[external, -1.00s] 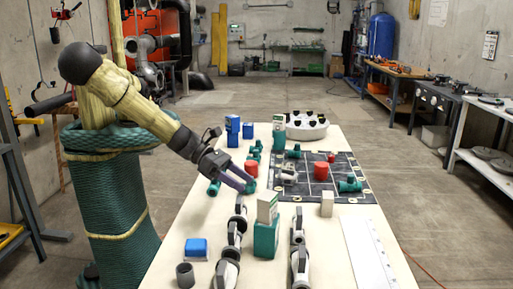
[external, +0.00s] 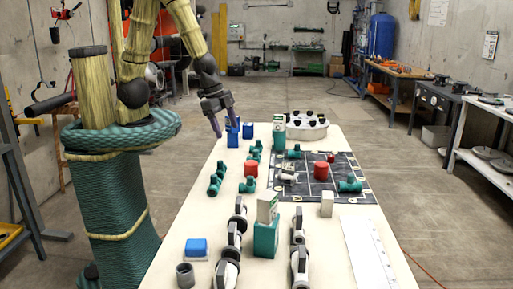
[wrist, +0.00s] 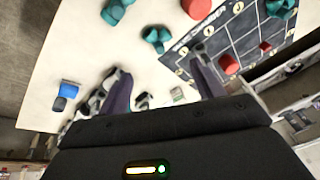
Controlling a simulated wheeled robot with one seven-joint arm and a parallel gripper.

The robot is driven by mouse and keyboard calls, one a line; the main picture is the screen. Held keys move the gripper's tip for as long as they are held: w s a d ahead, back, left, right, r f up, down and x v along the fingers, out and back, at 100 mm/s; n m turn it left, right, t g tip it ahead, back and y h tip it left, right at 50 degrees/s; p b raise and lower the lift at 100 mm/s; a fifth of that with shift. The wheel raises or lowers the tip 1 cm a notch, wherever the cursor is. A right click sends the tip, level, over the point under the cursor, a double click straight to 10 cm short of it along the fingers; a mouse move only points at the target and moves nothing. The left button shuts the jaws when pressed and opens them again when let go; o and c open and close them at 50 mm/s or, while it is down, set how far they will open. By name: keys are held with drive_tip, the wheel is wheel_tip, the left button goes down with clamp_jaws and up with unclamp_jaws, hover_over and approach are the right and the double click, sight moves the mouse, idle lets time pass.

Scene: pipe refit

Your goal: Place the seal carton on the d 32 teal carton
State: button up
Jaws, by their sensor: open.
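A teal carton (external: 266,239) stands upright at the near middle of the table in the external view. A white and green carton (external: 267,207) rests on its top, slightly turned; I take these for the d 32 teal carton and the seal carton, but cannot read the labels. A similar white and green carton (external: 279,122) on a teal base (external: 279,139) stands farther back. My gripper (external: 223,128) is open and empty, raised toward the table's far left, well away from the near stack. Its spread fingers (wrist: 160,65) show in the wrist view.
Blue cartons (external: 248,131) stand near my gripper in the picture. A dark mat (external: 335,187) with teal fittings and a red cylinder (external: 320,170) lies at right. Grey-black valves (external: 234,234) flank the near stack.

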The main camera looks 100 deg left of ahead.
drive_tip(key=s+a+r+n, duration=0.4)
drive_tip(key=s+r+n, duration=0.1)
drive_tip(key=n, duration=0.1)
drive_tip(key=shift+g, duration=0.4)
drive_tip(key=shift+w, duration=0.1)
